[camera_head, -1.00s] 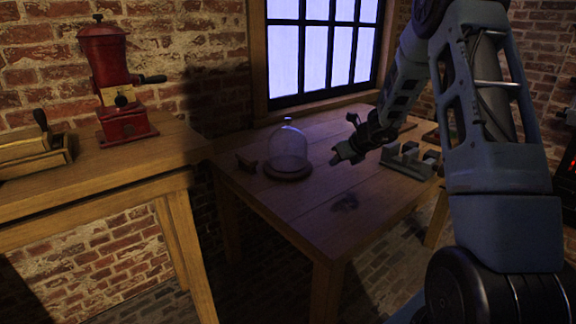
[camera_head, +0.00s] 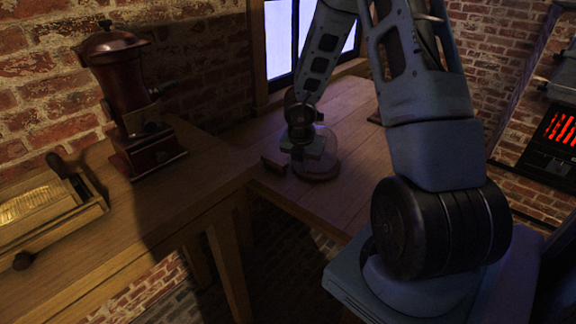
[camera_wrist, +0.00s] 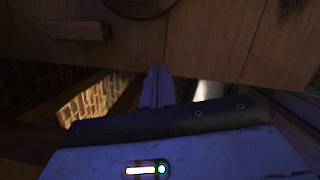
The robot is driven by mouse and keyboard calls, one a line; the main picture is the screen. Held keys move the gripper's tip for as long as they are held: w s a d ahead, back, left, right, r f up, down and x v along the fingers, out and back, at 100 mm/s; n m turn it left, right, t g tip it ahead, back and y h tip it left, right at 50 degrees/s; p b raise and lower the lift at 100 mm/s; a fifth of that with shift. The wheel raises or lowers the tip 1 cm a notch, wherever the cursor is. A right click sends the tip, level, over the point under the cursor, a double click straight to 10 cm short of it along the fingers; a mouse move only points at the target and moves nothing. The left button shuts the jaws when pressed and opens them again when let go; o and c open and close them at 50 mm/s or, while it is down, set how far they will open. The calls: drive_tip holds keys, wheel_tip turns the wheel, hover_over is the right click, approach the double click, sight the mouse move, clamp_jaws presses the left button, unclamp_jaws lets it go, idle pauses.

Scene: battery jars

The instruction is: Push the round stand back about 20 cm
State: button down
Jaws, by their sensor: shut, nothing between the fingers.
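The round stand (camera_head: 320,176) is a wooden disc under a clear glass dome (camera_head: 328,148), on the wooden table by the window. In the head view my gripper (camera_head: 303,168) covers the dome's left part. In the wrist view the edge of the round stand (camera_wrist: 140,8) shows at the top. There my shut, empty gripper (camera_wrist: 158,72) points towards it, with bare wood showing between fingertips and stand. The fingertips overlap the table's near edge in this view; I cannot tell their height.
A small wooden block (camera_head: 273,164) lies just left of the stand; it shows in the wrist view (camera_wrist: 78,27) too. A counter (camera_head: 190,205) with a red grinder (camera_head: 130,100) and a wooden box (camera_head: 45,205) stands at left. The table (camera_head: 362,130) is bare right of the stand.

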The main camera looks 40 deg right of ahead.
sight(304, 192)
drive_tip(key=b+x, duration=0.2)
drive_tip(key=x, duration=0.3)
drive_tip(key=b+x, duration=0.2)
drive_tip(key=x, duration=0.3)
drive_tip(key=shift+a+f, duration=0.15)
drive_tip(key=shift+f, duration=0.15)
drive_tip(key=shift+w+d+r+p, duration=0.25)
drive_tip(key=shift+d+p, duration=0.35)
drive_tip(key=shift+p, duration=0.05)
drive_tip(key=shift+w+d+r+p, duration=0.25)
drive_tip(key=shift+d+r+p, duration=0.05)
drive_tip(key=shift+d+p, duration=0.35)
drive_tip(key=shift+w+d+f, duration=0.2)
drive_tip(key=shift+w+d, duration=0.05)
drive_tip(key=shift+d, duration=0.35)
